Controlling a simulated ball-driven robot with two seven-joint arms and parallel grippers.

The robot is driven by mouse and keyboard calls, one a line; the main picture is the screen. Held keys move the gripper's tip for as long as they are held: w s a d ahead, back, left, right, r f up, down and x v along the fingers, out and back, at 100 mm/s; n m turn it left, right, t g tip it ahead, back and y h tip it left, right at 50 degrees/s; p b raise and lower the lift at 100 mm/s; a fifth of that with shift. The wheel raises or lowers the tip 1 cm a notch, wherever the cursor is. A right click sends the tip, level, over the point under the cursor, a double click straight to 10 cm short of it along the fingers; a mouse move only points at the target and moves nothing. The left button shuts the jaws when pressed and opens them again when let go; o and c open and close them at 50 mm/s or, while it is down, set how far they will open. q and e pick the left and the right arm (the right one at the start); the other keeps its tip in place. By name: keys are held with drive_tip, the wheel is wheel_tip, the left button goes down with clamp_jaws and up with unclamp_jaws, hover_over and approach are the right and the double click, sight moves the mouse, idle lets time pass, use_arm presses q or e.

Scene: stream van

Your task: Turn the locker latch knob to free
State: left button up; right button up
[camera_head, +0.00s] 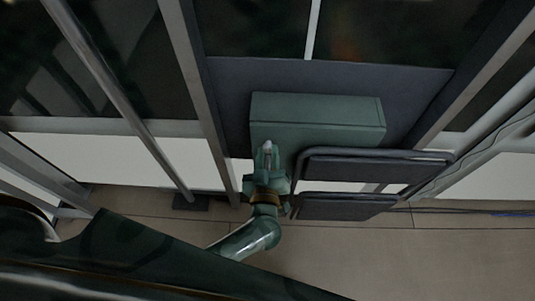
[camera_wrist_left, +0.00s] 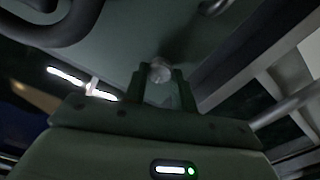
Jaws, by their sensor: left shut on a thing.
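The locker (camera_head: 320,112) is a grey-green box against a dark panel in the middle of the head view. Its face fills the upper middle of the left wrist view (camera_wrist_left: 120,45). The latch knob (camera_wrist_left: 160,72) is a small pale round piece on that face, between the fingertips of my left gripper (camera_wrist_left: 158,80). In the head view my left gripper (camera_head: 267,150) reaches up to the locker's left front part and is shut on the knob. The gripper mostly hides the knob there, and I cannot tell which way it is turned. My right gripper is not in view.
A dark folding chair (camera_head: 375,168) stands close to the right of my left gripper, in front of the locker. Upright metal posts (camera_head: 205,90) stand to the left. The tiled floor (camera_head: 430,260) is clear at the lower right.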

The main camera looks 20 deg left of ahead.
use_arm(q)
drive_tip(key=n, duration=0.4)
drive_tip(key=shift+n, duration=0.3)
drive_tip(key=n, duration=0.3)
drive_tip(key=shift+f+n, duration=0.1)
drive_tip(key=shift+n, duration=0.2)
drive_tip(key=n, duration=0.4)
drive_tip(key=shift+n+b, duration=0.4)
drive_tip(key=shift+n, duration=1.4)
drive_tip(key=o, duration=1)
drive_tip(key=shift+s, duration=0.1)
